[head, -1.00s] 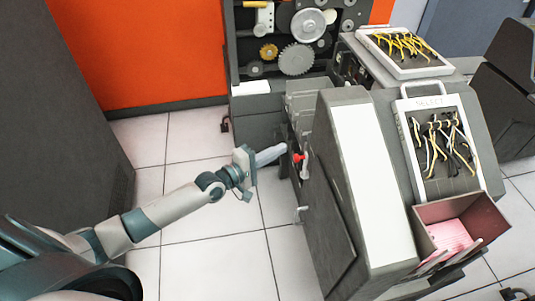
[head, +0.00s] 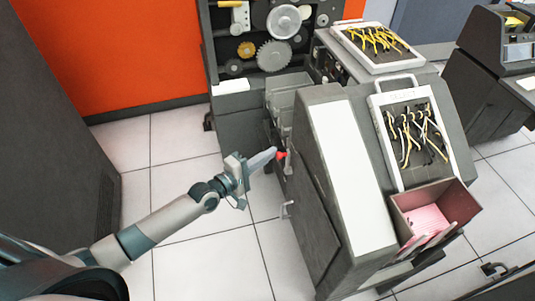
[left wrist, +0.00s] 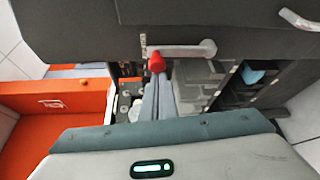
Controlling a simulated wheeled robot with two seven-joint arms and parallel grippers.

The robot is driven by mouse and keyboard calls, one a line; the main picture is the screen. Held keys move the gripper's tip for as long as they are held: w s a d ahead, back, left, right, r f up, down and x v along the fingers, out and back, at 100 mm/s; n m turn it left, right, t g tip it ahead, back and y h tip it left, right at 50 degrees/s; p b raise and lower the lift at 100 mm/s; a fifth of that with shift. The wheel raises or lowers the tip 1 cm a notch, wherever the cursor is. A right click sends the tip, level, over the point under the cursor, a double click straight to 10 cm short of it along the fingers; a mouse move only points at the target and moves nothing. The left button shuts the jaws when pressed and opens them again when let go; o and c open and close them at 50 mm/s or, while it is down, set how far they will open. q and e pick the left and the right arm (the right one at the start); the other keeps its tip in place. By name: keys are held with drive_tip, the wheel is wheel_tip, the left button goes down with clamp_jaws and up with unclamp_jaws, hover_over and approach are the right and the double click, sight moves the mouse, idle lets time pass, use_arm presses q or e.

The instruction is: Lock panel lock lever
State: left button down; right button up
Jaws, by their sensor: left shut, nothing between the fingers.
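The panel lock lever has a red knob (head: 282,155) on the left side of the grey machine. In the left wrist view the red knob (left wrist: 156,62) sits by the left end of a pale grey horizontal bar (left wrist: 190,50). My left gripper (head: 272,154) is shut and empty, its fingertips right at the knob. In the left wrist view its fingers (left wrist: 157,97) lie together just below the knob. I cannot tell whether they touch it. My right gripper is not in view.
A dark cabinet stands at left. Tiled floor (head: 190,245) between is clear.

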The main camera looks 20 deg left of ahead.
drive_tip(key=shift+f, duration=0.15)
